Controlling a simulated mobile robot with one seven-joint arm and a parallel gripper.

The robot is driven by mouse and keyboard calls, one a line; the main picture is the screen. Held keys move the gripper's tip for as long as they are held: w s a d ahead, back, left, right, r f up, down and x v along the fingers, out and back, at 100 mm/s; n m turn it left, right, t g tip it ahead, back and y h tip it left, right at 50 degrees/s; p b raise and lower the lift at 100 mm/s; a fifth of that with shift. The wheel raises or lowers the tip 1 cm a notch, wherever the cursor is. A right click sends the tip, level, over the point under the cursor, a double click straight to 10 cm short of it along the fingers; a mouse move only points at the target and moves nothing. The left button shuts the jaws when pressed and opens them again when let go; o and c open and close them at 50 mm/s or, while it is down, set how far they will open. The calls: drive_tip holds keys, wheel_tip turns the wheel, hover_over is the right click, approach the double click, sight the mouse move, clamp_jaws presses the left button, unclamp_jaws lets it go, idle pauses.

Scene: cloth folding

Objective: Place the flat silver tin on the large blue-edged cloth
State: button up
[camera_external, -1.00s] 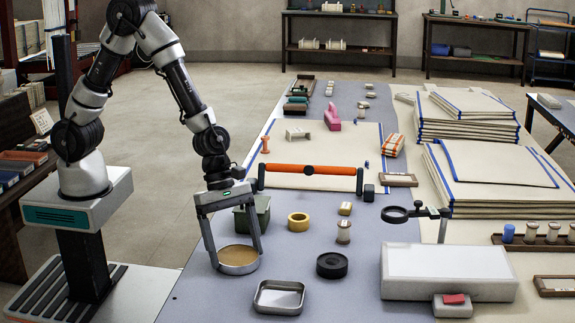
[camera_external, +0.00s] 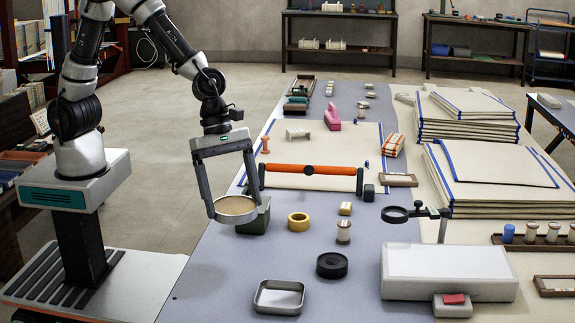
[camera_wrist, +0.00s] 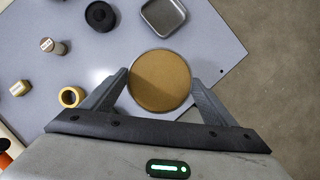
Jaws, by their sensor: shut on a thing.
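A flat round silver tin (camera_external: 236,211) with a tan inside is held in my gripper (camera_external: 235,203), one finger on each side of its rim. It hangs level above the grey table, in front of a green box. In the wrist view the tin (camera_wrist: 160,80) sits between the two fingers. A second silver tin (camera_external: 279,297), square and open, lies on the table near the front. The cloth cannot be made out in the wrist view.
An orange roller bar (camera_external: 308,170) stands across the cloth's near part. The green box (camera_external: 262,214) is partly hidden behind the held tin. A yellow ring (camera_external: 298,222), a black disc (camera_external: 332,265) and a magnifier (camera_external: 395,214) stand to the right. A pink object (camera_external: 333,119) stands on the cloth.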

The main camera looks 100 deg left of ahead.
drive_tip(key=r, duration=0.2)
drive_tip(key=shift+w+a+r, duration=0.25)
drive_tip(key=shift+a+r, duration=0.05)
drive_tip(key=shift+r, duration=0.05)
drive_tip(key=w+a+n+t+y+b, duration=0.1)
drive_tip(key=w+a+n, duration=0.25)
drive_tip(key=a, duration=0.75)
drive_tip(key=w+a+n+y+b, duration=0.1)
drive_tip(key=w+a+n, duration=0.25)
drive_tip(key=a, duration=0.65)
drive_tip(key=w+a+n+t+y+b, duration=0.15)
drive_tip(key=w+a, duration=0.25)
drive_tip(key=a, duration=0.7)
drive_tip(key=s+a+n+g+y, duration=0.1)
drive_tip(key=s+a+n, duration=0.2)
drive_tip(key=a, duration=0.9)
drive_tip(key=s+a+n+y, duration=0.1)
drive_tip(key=s+a+n, duration=0.2)
drive_tip(key=a, duration=0.9)
drive_tip(key=f, duration=0.3)
drive_tip(key=f+b, duration=0.1)
drive_tip(key=f, duration=0.2)
drive_tip(key=d+f+b, duration=0.1)
drive_tip(key=f, duration=0.3)
drive_tip(key=shift+s, duration=0.1)
drive_tip(key=shift+f+b, duration=0.8)
drive_tip(key=shift+f, duration=1.75)
